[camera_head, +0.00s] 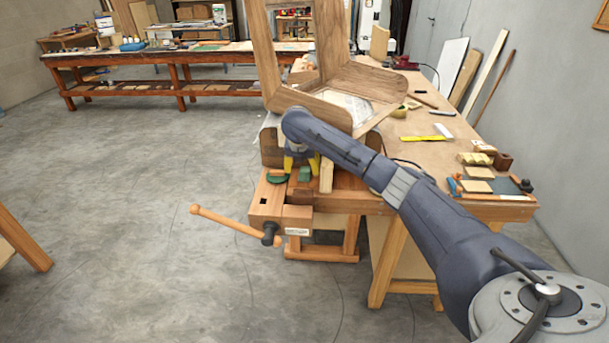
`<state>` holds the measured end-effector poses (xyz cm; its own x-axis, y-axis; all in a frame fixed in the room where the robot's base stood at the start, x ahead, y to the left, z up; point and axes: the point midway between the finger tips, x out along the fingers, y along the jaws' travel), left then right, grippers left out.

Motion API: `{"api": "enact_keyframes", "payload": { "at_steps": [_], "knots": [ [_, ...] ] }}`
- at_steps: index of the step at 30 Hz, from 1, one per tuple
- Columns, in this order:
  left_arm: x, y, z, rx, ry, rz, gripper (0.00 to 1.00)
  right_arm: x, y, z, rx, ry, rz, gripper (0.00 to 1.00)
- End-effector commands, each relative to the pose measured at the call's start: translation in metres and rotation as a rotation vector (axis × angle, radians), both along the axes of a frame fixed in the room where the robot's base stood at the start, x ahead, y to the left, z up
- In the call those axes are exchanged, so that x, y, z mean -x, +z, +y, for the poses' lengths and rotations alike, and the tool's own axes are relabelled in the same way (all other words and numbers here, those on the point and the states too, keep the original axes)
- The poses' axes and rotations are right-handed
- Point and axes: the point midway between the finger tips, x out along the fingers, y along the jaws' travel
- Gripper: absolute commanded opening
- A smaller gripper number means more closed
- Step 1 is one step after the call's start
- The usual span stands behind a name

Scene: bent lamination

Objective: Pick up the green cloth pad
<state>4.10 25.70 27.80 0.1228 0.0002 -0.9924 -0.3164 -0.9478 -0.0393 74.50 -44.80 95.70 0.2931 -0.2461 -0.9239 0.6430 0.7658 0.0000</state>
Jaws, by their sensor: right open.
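My right gripper (302,165) is at the near end of the workbench, pointing down with its yellow fingers apart. A small green pad (304,174) lies on the wooden bench top just below and between the fingertips. The fingers do not appear closed on it; whether they touch it I cannot tell. A darker green, rounded item (277,178) lies to its left, near the bench corner. It is too small to tell which of the two is cloth. My left gripper is not in view.
A large bent wooden frame (345,82) stands on the workbench just behind the gripper. A small upright wooden block (326,175) stands right of the fingers. A vise with a long wooden handle (235,223) juts from the bench's near end. Tools and blocks lie farther right.

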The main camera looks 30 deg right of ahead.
Motion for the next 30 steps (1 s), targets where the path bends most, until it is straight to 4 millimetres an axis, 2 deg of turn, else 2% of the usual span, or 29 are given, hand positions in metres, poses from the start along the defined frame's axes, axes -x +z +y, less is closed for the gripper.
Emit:
{"api": "enact_keyframes", "payload": {
  "at_steps": [5,16,27,30],
  "knots": [
    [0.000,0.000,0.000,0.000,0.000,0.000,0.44,-0.002,-0.008,-0.002,-0.001,0.000,0.002,0.65],
    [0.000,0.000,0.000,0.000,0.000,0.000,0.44,-0.013,-0.045,-0.014,-0.002,-0.001,0.001,0.65],
    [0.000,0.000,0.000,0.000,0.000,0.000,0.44,-0.014,-0.049,-0.016,0.000,0.001,0.000,0.67],
    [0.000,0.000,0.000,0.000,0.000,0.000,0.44,-0.014,-0.049,-0.016,0.000,0.001,0.000,0.55]
  ]
}}
